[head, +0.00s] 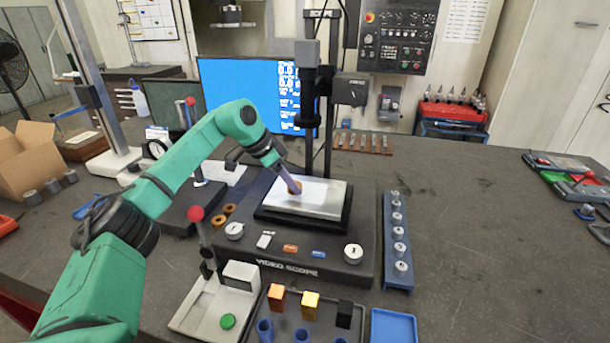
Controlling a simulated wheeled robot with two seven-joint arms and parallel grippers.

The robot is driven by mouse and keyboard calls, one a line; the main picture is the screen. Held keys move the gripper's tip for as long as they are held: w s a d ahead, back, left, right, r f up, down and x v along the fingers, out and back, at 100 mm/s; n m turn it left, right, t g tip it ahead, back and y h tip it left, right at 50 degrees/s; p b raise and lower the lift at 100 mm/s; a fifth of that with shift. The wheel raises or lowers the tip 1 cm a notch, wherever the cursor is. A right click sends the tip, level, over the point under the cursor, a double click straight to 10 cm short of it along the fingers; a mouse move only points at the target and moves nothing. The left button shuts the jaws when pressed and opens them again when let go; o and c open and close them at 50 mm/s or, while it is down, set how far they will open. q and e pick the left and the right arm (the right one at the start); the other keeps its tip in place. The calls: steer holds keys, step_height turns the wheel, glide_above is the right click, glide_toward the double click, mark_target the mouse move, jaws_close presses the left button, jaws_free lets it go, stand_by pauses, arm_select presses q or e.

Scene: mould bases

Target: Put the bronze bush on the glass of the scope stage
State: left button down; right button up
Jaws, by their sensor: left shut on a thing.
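The video scope (318,240) stands on the bench with a bright white glass stage (318,204) in a dark frame. My left gripper (293,187) reaches over the glass from the left, pointing down. It is shut on a small bronze bush (298,186), which shows as an orange-brown bit at the fingertips. The bush is at or just above the glass; I cannot tell whether it touches. The fingers partly hide it. Two more bronze rings (223,215) lie on the scope base, left of the stage. My right gripper is out of view.
The scope column (327,110) rises behind the stage. A blue rack (398,240) of metal pieces stands to the right. A red-knobbed lever fixture (197,214) and a tray of coloured blocks (300,318) are in front.

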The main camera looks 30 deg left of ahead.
mark_target(311, 192)
arm_select(q)
steer(key=w+d+p, duration=0.2)
steer(key=w, duration=0.1)
steer(key=shift+d+r, duration=0.35)
steer(key=shift+d, duration=0.05)
steer(key=shift+a+f, duration=0.1)
steer(key=shift+f, duration=1)
steer(key=shift+a, duration=0.1)
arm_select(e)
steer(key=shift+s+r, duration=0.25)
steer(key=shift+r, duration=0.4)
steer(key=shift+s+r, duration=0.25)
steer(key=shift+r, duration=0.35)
arm_select(q)
steer(key=shift+s+f, duration=0.1)
steer(key=shift+c, duration=1.8)
jaws_free()
